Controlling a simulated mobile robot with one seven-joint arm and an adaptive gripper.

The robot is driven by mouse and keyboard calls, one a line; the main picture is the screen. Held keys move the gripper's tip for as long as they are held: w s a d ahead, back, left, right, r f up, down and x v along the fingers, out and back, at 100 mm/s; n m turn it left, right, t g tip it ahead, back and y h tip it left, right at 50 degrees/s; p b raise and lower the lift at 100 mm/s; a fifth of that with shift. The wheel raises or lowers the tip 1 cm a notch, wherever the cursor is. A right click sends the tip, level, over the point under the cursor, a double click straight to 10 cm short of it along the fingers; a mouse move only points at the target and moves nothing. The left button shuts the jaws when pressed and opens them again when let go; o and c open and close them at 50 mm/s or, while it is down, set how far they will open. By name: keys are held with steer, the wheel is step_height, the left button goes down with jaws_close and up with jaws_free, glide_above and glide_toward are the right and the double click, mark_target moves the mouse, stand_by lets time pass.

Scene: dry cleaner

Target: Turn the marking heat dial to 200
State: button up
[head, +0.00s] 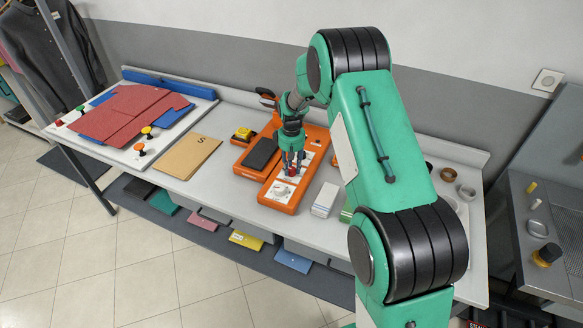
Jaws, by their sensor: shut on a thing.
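The orange marking machine (268,201) stands on the worktable near its middle. A white round dial face (280,191) shows on its top toward the front. My gripper (291,170) points down over this machine, at the dial, with its fingers shut on the dial's red knob (292,172). The fingers hide most of the knob. The scale marks and the 200 mark are too small to read, so I cannot tell the dial's setting.
A black pad (260,153) on an orange base lies left of the machine. A white box (325,200) stands close on its right. Brown envelopes (188,157) and red cloth (125,113) lie farther left. The worktable (225,205) is bare in front of the envelopes.

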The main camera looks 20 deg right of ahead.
steer(key=m+p, duration=0.1)
steer(key=m, duration=0.4)
steer(key=shift+m, duration=0.3)
steer(key=m, duration=0.6)
steer(key=shift+p, duration=0.35)
steer(key=m, duration=0.5)
steer(key=shift+m, duration=0.4)
steer(key=m, duration=0.5)
steer(key=shift+m+p, duration=0.3)
steer(key=shift+m, duration=0.1)
steer(key=o, duration=1.2)
steer(key=shift+c, duration=0.2)
